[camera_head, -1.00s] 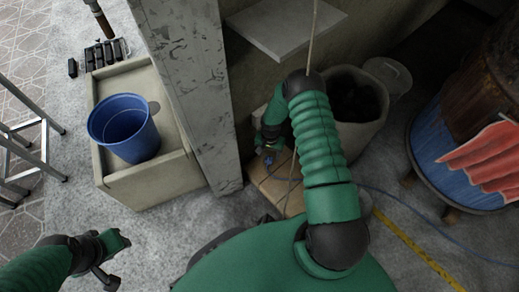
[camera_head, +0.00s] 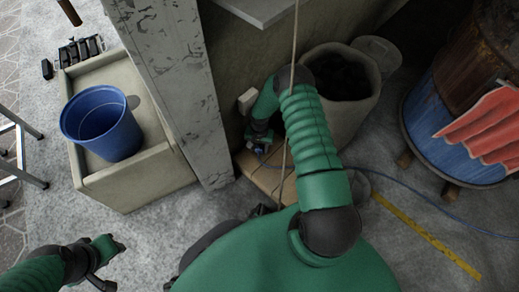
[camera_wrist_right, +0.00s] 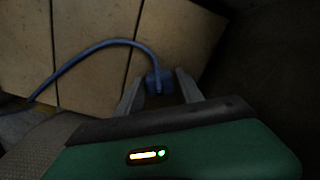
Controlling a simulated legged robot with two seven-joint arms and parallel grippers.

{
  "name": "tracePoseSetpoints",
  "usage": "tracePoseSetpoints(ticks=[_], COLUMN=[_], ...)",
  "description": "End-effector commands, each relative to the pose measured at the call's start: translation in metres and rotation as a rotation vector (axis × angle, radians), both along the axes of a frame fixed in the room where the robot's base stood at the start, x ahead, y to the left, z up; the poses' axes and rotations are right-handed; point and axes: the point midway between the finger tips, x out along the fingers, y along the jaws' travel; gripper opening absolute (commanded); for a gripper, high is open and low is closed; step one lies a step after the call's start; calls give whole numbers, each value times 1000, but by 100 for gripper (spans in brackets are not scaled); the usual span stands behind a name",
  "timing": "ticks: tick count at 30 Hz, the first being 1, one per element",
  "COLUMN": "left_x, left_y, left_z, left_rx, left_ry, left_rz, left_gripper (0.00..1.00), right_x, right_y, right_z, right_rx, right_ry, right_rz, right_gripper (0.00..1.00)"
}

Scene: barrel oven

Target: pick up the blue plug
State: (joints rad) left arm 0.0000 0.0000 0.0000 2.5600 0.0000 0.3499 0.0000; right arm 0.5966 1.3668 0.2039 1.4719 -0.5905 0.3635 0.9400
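The blue plug (camera_wrist_right: 158,82) shows in the right wrist view with its blue cord curving away to the left over the wooden boards. In the head view the plug (camera_head: 258,152) is a small blue spot at my right gripper. My right gripper (camera_wrist_right: 160,84) has its two fingers apart, one on each side of the plug. I cannot tell whether they touch it. In the head view the right gripper (camera_head: 259,146) points down near the wall. My left gripper (camera_head: 112,262) is at the lower left, far from the plug; its fingers are too small to judge.
The wooden boards (camera_head: 262,176) lie against the wall. A white box (camera_head: 247,101) is on the wall above. A pot of dark material (camera_head: 340,120) and a blue barrel (camera_head: 450,140) stand to the right. A concrete pillar (camera_head: 175,80) and blue bucket (camera_head: 104,128) stand to the left.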

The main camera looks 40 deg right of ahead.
Motion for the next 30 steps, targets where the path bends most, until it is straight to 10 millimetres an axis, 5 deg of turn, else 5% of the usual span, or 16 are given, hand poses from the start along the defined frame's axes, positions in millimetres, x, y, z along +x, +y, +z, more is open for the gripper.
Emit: tracePoseSetpoints(ticks=[9, 30], left_x=[0, 0], left_y=[0, 0], left_z=[0, 0], left_rx=[0, 0], left_ry=[0, 0], left_rz=[0, 0], left_gripper=[36, 36], right_x=[0, 0], right_y=[0, 0], right_z=[0, 0], right_rx=[0, 1], right_ry=[0, 1], right_rz=[0, 0], right_gripper=[1, 0])
